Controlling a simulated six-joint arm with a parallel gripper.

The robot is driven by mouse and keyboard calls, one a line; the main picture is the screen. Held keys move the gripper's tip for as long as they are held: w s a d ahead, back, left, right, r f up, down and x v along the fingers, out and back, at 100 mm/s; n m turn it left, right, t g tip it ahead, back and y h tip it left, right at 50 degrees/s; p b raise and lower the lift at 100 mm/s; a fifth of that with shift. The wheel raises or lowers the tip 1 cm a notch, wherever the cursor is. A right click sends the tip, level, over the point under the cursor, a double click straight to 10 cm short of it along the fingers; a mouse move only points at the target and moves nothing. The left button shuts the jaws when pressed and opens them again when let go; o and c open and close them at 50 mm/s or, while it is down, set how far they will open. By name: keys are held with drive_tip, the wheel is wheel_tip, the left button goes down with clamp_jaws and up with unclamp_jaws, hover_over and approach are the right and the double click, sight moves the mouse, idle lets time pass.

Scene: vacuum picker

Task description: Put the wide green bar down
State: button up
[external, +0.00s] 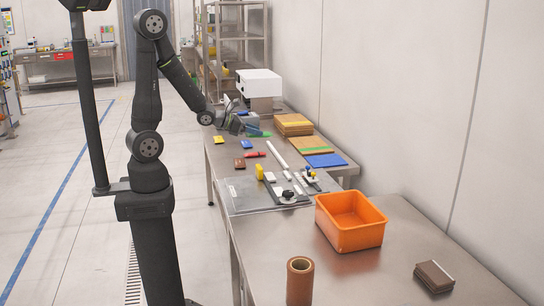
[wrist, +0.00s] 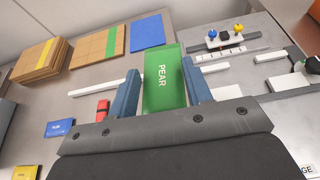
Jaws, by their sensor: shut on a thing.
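The wide green bar (wrist: 165,82) bears the word PEAR and sits between the two blue fingers of my gripper (wrist: 161,78) in the wrist view. My gripper is shut on it. In the external view my gripper (external: 250,127) is over the far part of the steel table, and the green bar (external: 262,134) shows as a thin strip at its fingers. The bar looks held above the table, but its exact height cannot be told. Its near end is hidden by the gripper body in the wrist view.
A yellow block (external: 218,140), blue block (external: 246,144), red block (external: 255,155) and brown block (external: 239,163) lie nearby. A long white bar (external: 277,154) lies right of them. Board stacks (external: 293,128), a blue board (external: 326,160) and an orange bin (external: 350,232) stand further right.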

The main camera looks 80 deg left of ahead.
drive_tip(key=w+d+m+g+h, duration=0.1)
drive_tip(key=w+d+m+h, duration=0.15)
drive_tip(key=w+d, duration=0.6)
drive_tip(key=w+d+m+g+h, duration=0.1)
drive_tip(key=w+d+m+h, duration=0.2)
drive_tip(key=d, duration=1.1)
drive_tip(key=w+d+m+g+h, duration=0.1)
drive_tip(key=w+d+m+h, duration=0.1)
drive_tip(key=w+d, duration=0.7)
drive_tip(key=m+g+h, duration=0.4)
drive_tip(key=m+h, duration=0.1)
hover_over(349, 279)
drive_tip(key=f, duration=0.2)
wheel_tip(349, 279, down, 13)
drive_tip(key=shift+f, duration=0.1)
drive_tip(key=shift+f, duration=0.1)
drive_tip(key=o, duration=1.1)
drive_tip(key=shift+c, duration=0.2)
